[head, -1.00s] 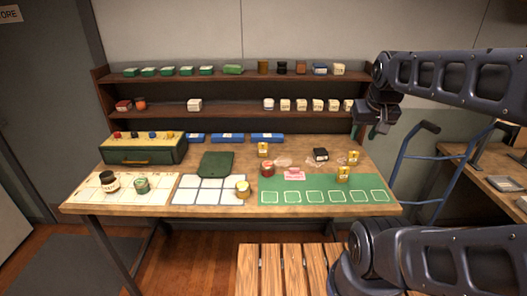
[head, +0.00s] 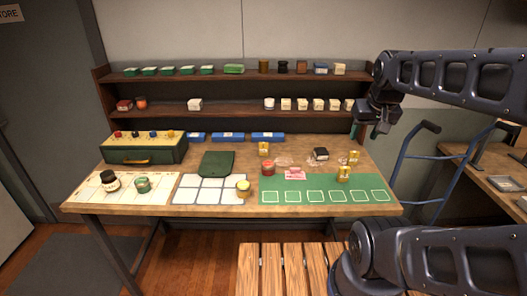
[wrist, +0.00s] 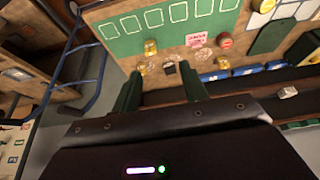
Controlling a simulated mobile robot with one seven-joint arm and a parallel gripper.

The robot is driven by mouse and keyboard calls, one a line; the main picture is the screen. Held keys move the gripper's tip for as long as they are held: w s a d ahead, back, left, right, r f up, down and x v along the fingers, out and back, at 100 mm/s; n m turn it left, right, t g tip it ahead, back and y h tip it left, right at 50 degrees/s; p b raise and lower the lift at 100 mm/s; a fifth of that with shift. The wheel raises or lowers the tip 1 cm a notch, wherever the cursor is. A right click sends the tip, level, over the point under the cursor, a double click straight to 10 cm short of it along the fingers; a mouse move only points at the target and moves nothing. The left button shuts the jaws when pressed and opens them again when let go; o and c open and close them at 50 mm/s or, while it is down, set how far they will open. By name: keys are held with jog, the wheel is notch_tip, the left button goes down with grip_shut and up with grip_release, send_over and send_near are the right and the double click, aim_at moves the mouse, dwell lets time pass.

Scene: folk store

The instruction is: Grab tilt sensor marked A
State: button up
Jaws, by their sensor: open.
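Three small yellow pieces stand on the workbench: one at the back (head: 264,149), one at the back right (head: 354,157) and one on the green mat's upper edge (head: 343,174). Their marks are too small to read, so I cannot tell which, if any, is the tilt sensor marked A. My gripper (head: 372,131) is open and empty, in the air by the shelf's right end, above and beyond the bench's right part. In the wrist view its two green fingers (wrist: 162,93) are spread, with the bench beyond them.
A green mat (head: 283,184) with white squares covers the bench's right front. A black box (head: 320,154), red jar (head: 268,168) and pink tag (head: 295,174) stand near it. Two shelves (head: 220,113) behind hold small boxes. A blue hand truck (head: 405,160) stands to the right.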

aim_at(268, 156)
jog(key=shift+w, duration=0.1)
